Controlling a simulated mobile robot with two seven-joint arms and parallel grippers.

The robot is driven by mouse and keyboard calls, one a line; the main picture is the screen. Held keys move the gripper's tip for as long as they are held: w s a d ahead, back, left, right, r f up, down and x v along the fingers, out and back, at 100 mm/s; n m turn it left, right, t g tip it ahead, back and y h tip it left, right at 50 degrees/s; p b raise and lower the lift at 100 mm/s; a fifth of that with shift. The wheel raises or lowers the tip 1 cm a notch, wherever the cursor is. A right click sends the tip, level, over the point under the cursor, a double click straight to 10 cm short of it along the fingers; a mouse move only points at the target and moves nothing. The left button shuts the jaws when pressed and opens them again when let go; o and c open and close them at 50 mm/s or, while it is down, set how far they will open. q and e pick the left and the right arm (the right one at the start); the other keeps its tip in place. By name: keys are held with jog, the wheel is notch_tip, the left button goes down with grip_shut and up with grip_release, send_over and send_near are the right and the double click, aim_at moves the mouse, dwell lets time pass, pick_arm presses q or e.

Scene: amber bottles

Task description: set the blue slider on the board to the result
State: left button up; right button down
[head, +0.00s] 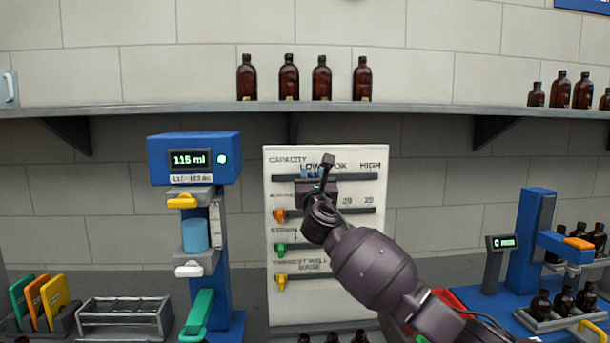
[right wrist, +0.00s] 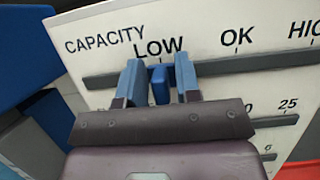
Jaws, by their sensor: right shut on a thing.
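The white board (head: 375,250) stands upright against the back wall, with several horizontal slots. Its top slot is labelled CAPACITY with LOW, OK and HIGH above it. The blue slider (right wrist: 160,84) sits in that slot below LOW, as the right wrist view shows. My right gripper (right wrist: 158,80) has its fingers on either side of the slider and is shut on it. In the head view the right gripper (head: 312,175) is in front of the board's top slot and mostly hides the slider. My left gripper is not in view.
A blue measuring device (head: 194,148) with a display reading about 115 ml stands left of the board. Orange (head: 279,215), green (head: 280,249) and yellow (head: 281,280) sliders sit lower on the board. Brown bottles (head: 321,78) stand on the shelf above. A blue station (head: 535,225) is at the right.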

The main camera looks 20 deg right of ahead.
jog(key=c, duration=1.1)
grip_release()
jog(key=shift+s+f, duration=0.1)
jog(key=shift+s, duration=0.05)
jog(key=b+v, duration=0.1)
jog(key=v, duration=0.9)
jog(key=shift+s+a+f, duration=0.1)
jog(key=shift+s, duration=0.15)
